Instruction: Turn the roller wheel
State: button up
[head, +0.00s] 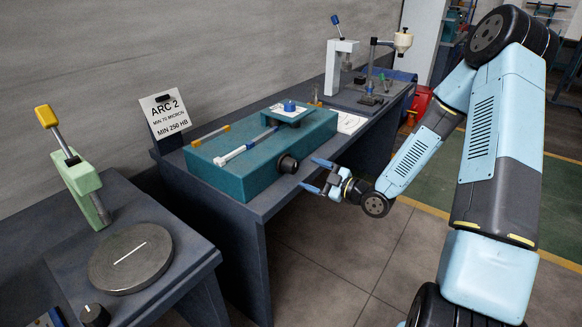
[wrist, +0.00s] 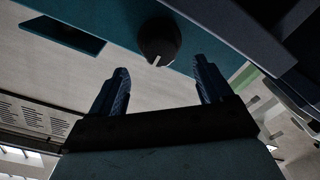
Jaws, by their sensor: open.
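A teal machine box (head: 240,165) stands on the dark bench, with a bar and a blue-topped round piece on it. A black round knob (head: 288,164), which looks like the roller wheel, sits on the box's front face. In the wrist view the knob (wrist: 159,40) has a white pointer mark at its lower edge. My gripper (head: 316,175) is open and empty, just right of the knob in the head view. In the wrist view the knob lies beyond and between the two blue fingertips (wrist: 161,66), with a visible gap and no contact.
A sign reading ARC 2 (head: 165,112) stands behind the box. At left are a round grey disc (head: 131,258), a green lever stand (head: 82,185) and a small black knob (head: 95,315). A white press (head: 340,62) stands farther back. The floor beside the bench is clear.

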aim_at(296, 168)
jog(key=x, duration=0.8)
jog(key=shift+w+a, duration=0.1)
jog(key=shift+a, duration=0.05)
jog(key=c, duration=1)
